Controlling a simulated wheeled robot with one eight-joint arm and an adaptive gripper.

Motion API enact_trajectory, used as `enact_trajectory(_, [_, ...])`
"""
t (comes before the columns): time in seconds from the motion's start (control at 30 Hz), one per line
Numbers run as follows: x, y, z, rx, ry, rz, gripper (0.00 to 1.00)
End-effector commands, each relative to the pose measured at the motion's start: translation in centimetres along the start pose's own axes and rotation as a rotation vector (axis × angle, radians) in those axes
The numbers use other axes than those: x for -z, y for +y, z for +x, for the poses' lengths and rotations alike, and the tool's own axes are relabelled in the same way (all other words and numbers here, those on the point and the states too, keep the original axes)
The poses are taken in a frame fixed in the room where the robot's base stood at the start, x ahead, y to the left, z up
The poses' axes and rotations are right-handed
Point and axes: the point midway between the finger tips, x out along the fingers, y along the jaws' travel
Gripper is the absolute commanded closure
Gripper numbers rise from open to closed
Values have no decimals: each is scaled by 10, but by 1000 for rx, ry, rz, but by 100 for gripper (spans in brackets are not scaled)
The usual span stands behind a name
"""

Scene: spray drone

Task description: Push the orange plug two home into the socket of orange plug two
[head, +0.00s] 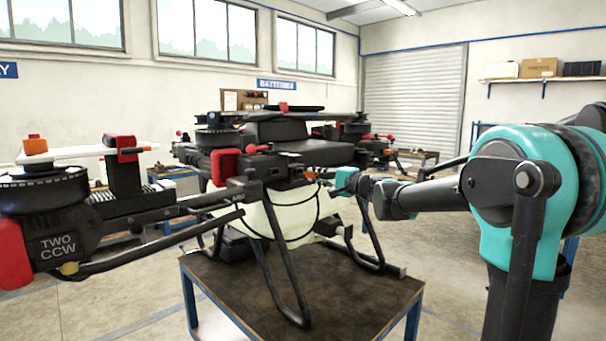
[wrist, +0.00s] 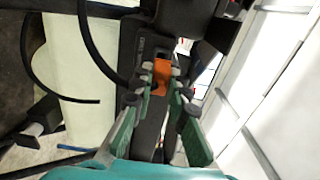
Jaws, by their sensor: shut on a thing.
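The orange plug (wrist: 159,79) shows in the wrist view between the tips of my gripper (wrist: 161,85). My gripper is shut on it. The plug lies against the dark housing (wrist: 133,50) of the drone, which has small white lettering that I cannot read. The socket itself is hidden behind the plug and fingertips, so I cannot tell how deep the plug sits. In the head view, my gripper (head: 343,181) reaches in from the right to the drone's front, and a small orange part (head: 311,174) shows just left of its tips.
The drone stands on a dark-topped table (head: 340,290) with blue legs. Its pale tank (head: 285,222) and black landing legs (head: 280,270) are below the gripper. A black hose (wrist: 108,60) curves close beside the fingers. An arm marked TWO CCW (head: 58,245) extends left.

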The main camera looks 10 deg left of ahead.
Motion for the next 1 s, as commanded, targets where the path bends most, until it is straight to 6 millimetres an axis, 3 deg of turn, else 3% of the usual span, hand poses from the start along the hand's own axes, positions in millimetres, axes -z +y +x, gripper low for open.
enact_trajectory(0.53, [0,0,-20,0,0,0,100])
enact_trajectory(1.0, [0,-1,-22,0,0,0,100])
